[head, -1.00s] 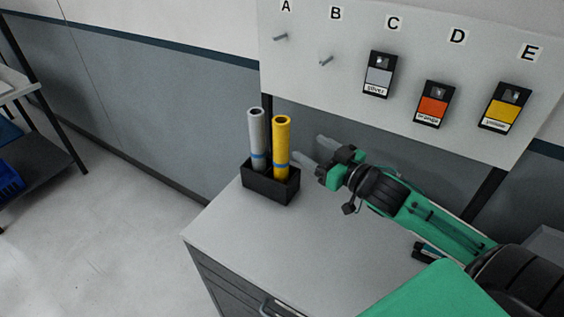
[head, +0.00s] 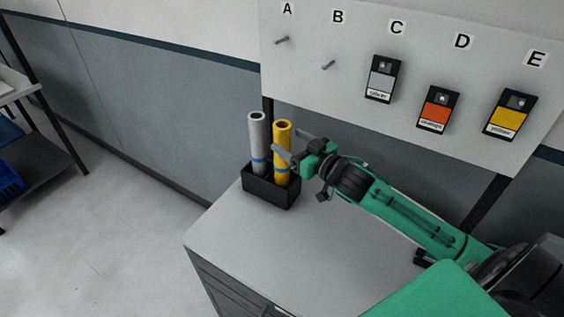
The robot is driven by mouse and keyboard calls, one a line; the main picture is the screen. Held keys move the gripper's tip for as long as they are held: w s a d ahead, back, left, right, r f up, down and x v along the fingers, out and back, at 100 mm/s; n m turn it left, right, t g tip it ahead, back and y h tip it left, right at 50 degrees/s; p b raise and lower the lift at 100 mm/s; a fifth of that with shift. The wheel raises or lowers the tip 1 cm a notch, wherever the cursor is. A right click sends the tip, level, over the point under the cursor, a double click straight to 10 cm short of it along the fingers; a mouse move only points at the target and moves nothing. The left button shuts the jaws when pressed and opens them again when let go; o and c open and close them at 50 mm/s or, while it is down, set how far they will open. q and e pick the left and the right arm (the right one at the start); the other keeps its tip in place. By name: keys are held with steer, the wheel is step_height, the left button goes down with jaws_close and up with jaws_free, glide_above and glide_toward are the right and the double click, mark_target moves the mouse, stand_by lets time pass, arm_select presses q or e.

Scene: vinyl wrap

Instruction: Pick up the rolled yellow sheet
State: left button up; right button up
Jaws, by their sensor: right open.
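The rolled yellow sheet (head: 283,140) stands upright in a black holder (head: 270,193) on the cabinet top, in the head view. A grey roll (head: 257,138) with a blue band stands next to it on the left. My right gripper (head: 285,148) comes in from the right and is open. Its fingers are at the yellow roll: one shows in front of its middle and the other beside its right edge. I cannot tell whether they touch it. The left gripper is not in view.
A white board carries pegs at A and B (head: 328,65), and grey (head: 383,78), orange (head: 437,108) and yellow (head: 509,115) sample cards at C, D and E. The cabinet top (head: 235,225) in front of the holder is clear. A shelf with a blue bin (head: 8,180) stands far left.

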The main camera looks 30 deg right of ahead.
mark_target(277, 132)
steer(key=shift+w+a, duration=0.1)
steer(key=shift+w, duration=0.3)
steer(key=shift+w+r+p, duration=0.2)
steer(key=shift+w+p, duration=0.1)
steer(key=shift+p, duration=0.1)
steer(key=p+x, duration=0.2)
steer(key=x, duration=0.2)
steer(key=shift+r, duration=0.15)
steer(key=shift+w+a, duration=0.15)
steer(key=shift+w, duration=0.05)
steer(key=c, duration=1.4)
